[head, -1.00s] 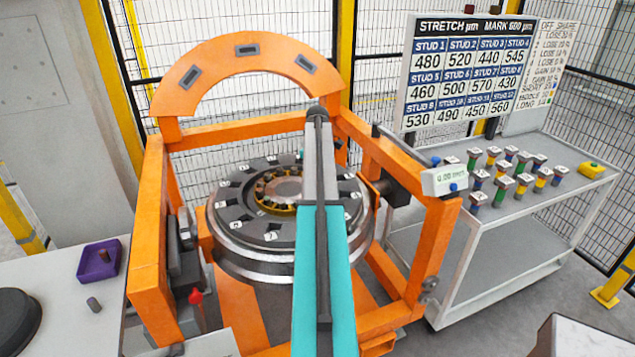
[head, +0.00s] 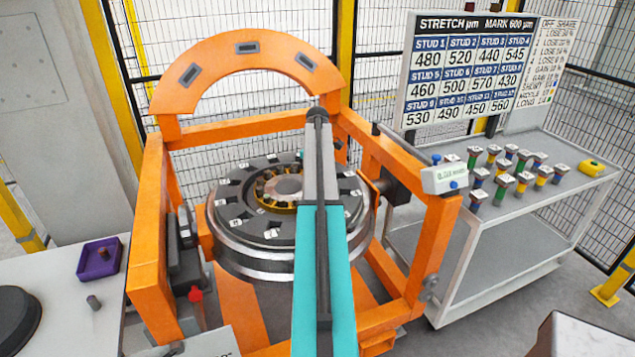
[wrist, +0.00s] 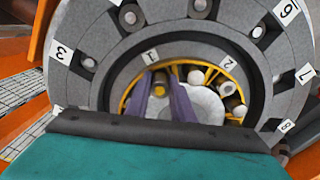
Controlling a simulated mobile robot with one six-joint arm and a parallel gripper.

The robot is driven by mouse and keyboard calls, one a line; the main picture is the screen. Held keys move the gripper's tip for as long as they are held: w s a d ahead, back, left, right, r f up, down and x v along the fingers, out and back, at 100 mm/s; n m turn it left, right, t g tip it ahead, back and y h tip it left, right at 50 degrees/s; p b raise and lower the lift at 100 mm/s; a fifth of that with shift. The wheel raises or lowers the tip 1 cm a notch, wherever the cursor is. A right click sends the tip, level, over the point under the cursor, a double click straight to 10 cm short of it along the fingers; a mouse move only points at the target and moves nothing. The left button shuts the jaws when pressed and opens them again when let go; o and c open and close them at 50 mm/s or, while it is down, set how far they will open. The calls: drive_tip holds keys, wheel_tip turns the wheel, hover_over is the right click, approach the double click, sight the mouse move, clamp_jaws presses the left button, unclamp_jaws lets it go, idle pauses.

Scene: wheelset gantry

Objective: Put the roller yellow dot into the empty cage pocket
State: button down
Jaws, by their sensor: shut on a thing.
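In the wrist view the purple fingers of my gripper (wrist: 160,95) are shut on the roller with the yellow dot (wrist: 160,87), its dotted end facing the camera. The roller is at the yellow cage ring (wrist: 124,100), near the label 1. Whether it is inside a pocket or just above one, I cannot tell. White-ended rollers (wrist: 196,77) sit in the cage to the right of the fingers. The fingers hide part of the ring, and I cannot make out the empty pocket. In the head view the cage (head: 265,204) lies in the round wheel, partly behind my arm; the fingers are not clear there.
The orange gantry frame (head: 146,215) surrounds the wheel, with an arch behind it. A trolley (head: 505,235) with several coloured studs stands right, below a readings board (head: 465,70).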

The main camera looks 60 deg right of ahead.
drive_tip(key=c, duration=1.5)
unclamp_jaws()
drive_tip(key=shift+o, duration=0.2)
wheel_tip(320, 180, up, 14)
drive_tip(key=b, duration=0.4)
drive_tip(key=shift+s+f, duration=0.1)
drive_tip(key=shift+f, duration=0.1)
